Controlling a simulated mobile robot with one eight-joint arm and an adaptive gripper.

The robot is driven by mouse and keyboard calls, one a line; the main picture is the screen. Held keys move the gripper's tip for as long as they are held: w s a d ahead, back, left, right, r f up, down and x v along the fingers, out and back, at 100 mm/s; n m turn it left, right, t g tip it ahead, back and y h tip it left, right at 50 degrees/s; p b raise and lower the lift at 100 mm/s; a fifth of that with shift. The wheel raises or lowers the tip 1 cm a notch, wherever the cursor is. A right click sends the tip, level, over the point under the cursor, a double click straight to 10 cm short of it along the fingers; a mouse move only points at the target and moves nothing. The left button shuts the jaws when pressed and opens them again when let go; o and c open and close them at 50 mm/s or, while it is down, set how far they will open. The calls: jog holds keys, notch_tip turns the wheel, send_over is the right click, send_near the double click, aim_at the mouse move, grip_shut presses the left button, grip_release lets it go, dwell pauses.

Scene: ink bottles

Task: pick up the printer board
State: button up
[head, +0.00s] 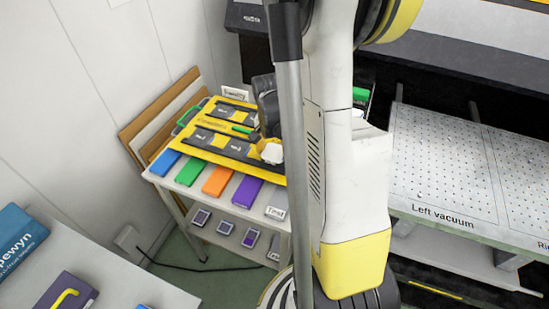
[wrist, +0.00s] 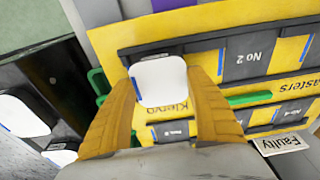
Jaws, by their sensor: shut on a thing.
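My gripper (wrist: 163,82) is over the yellow board in the wrist view. Its two ochre fingers are shut on a small white piece (wrist: 160,78) with rounded corners and a blue left edge. I cannot tell for sure whether this is the printer board. In the head view the white piece (head: 272,153) shows at the near right part of the yellow board (head: 210,147), left of my arm. The yellow board carries dark numbered panels and green handles; its lettering is partly covered. I cannot tell whether the white piece touches it. My gripper is mostly hidden in the head view.
Similar white pieces (wrist: 22,116) lie at the left of the wrist view. A "Faulty" label (wrist: 284,143) is at right. Blue, green, orange and purple blocks (head: 217,181) line the table's front edge. The perforated "Left vacuum" table (head: 440,160) stands right, mostly clear.

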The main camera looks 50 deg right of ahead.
jog(key=shift+f, duration=0.85)
jog(key=shift+f, duration=0.15)
jog(key=o, duration=1.3)
